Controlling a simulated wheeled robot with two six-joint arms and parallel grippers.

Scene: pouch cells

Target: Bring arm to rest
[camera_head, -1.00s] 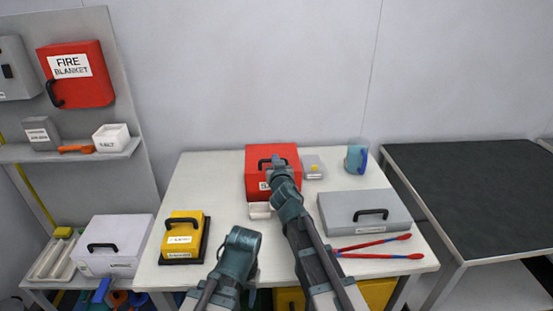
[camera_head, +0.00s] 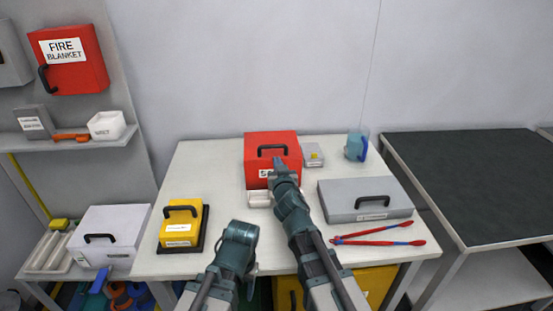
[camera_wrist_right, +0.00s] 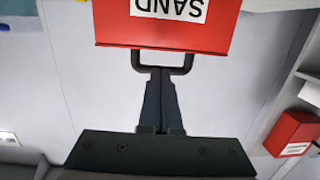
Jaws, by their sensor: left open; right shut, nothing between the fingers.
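My right gripper (camera_head: 278,162) reaches over the white table (camera_head: 200,165) in front of the red SAND box (camera_head: 260,170). In the right wrist view its two dark fingers (camera_wrist_right: 161,75) are shut together with nothing between them. Their tips are close to the black handle (camera_wrist_right: 190,62) of the red box (camera_wrist_right: 165,38); I cannot tell whether they touch it. My left gripper (camera_head: 238,232) is low over the front of the table, left of the right arm. Its fingers are hard to make out, and it holds nothing that I can see.
A yellow case (camera_head: 180,224) stands at the table's left. A grey case (camera_head: 350,198), red-and-blue tools (camera_head: 375,238), a small grey box (camera_head: 313,155) and a blue mug (camera_head: 357,146) are at the right. A dark-topped bench (camera_head: 470,185) stands beyond.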

